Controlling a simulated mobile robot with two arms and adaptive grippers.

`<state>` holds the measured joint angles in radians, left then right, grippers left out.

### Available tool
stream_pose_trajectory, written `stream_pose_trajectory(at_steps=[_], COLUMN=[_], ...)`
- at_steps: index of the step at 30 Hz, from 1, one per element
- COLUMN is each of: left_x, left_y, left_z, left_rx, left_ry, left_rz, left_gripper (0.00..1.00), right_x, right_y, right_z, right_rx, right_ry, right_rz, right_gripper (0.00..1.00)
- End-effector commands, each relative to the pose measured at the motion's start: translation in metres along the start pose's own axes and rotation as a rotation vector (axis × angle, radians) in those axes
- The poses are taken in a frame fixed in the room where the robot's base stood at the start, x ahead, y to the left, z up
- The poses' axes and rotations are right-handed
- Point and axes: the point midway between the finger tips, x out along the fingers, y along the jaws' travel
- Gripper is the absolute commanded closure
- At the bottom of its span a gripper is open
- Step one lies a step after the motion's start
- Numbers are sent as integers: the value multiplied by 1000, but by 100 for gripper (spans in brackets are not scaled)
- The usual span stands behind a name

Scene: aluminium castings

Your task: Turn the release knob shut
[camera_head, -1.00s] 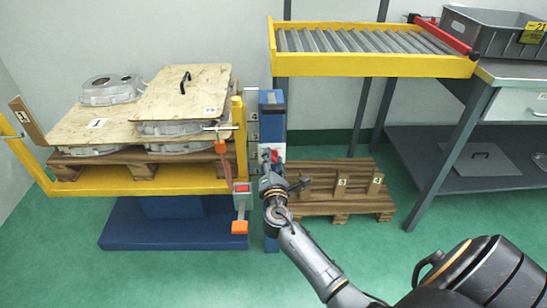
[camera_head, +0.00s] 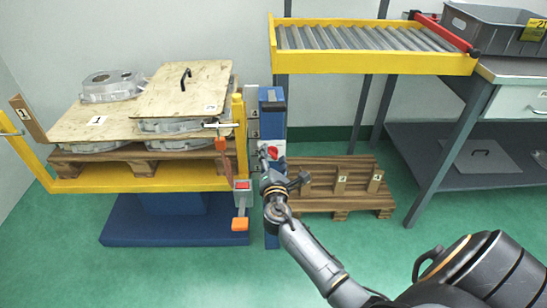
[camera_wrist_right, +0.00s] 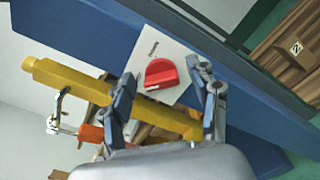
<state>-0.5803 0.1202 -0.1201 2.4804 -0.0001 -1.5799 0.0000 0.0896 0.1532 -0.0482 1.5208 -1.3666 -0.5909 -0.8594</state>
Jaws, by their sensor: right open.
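The red release knob (camera_head: 273,152) sits on a white plate on the front of the blue post (camera_head: 271,122). In the right wrist view the knob (camera_wrist_right: 161,74) is half-round, with its flat edge towards the gripper, and dark lettering shows on the plate (camera_wrist_right: 150,52) above it. My right gripper (camera_head: 266,163) is in front of the post, just below the knob. In the wrist view its two fingers (camera_wrist_right: 164,84) are spread, one to each side of the knob, and hold nothing. Contact with the knob cannot be made out. My left gripper is out of view.
Left of the post, a yellow lift frame (camera_head: 150,186) carries a pallet with castings and plywood sheets (camera_head: 205,84). A red-topped switch box (camera_head: 242,188) hangs beside the post. A low pallet (camera_head: 330,205) lies to the right, below a roller conveyor (camera_head: 365,40).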

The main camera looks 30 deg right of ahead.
Motion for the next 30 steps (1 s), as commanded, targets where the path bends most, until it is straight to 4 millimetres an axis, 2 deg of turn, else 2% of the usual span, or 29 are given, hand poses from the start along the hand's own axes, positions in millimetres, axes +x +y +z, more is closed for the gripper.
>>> stream_pose_trajectory(at_steps=[5,8,21,25,30], left_x=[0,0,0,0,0], left_y=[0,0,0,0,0], left_z=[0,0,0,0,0], left_rx=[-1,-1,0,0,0], left_ry=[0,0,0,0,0], left_rz=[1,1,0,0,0], left_gripper=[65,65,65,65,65], right_x=[-4,-16,-102,-115,-120], right_y=[0,0,0,0,0], right_z=[-1,-2,-1,0,0], right_rx=[1,2,0,1,0], right_ry=[1,2,2,1,-1], right_rz=[0,-1,0,-1,0], right_gripper=[40,40,40,40,40])
